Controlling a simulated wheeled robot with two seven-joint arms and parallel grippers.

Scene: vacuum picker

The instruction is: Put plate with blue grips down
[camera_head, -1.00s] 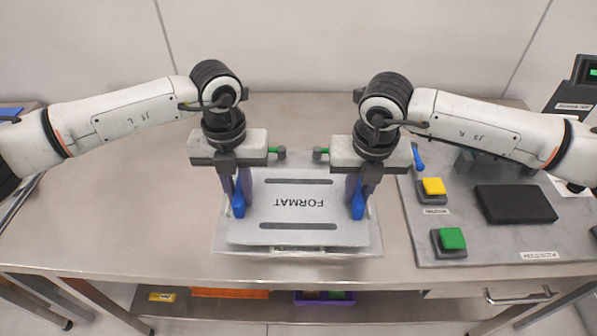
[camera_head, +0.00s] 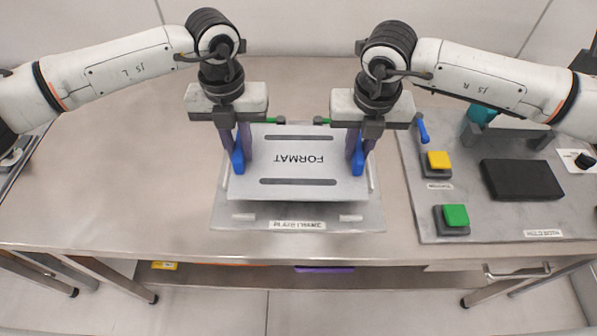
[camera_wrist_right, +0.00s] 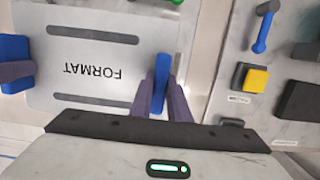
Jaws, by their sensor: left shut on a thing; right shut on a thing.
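The light grey plate marked FORMAT (camera_head: 298,182) has two dark slots and a blue grip on each side. My left gripper (camera_head: 237,160) is shut on the left blue grip (camera_head: 238,161). My right gripper (camera_head: 359,158) is shut on the right blue grip (camera_head: 357,162). The plate is held level over a grey labelled base (camera_head: 240,232) on the table, whose front part shows past the plate's near edge. The gap between them cannot be judged exactly. In the right wrist view, the plate (camera_wrist_right: 95,72) and its right blue grip (camera_wrist_right: 162,70) between my fingers also show.
To the right, a grey board (camera_head: 465,185) carries a yellow button (camera_head: 438,160), a green button (camera_head: 455,215), a black pad (camera_head: 522,180) and a blue lever (camera_head: 422,128). The steel table (camera_head: 130,190) is clear to the left.

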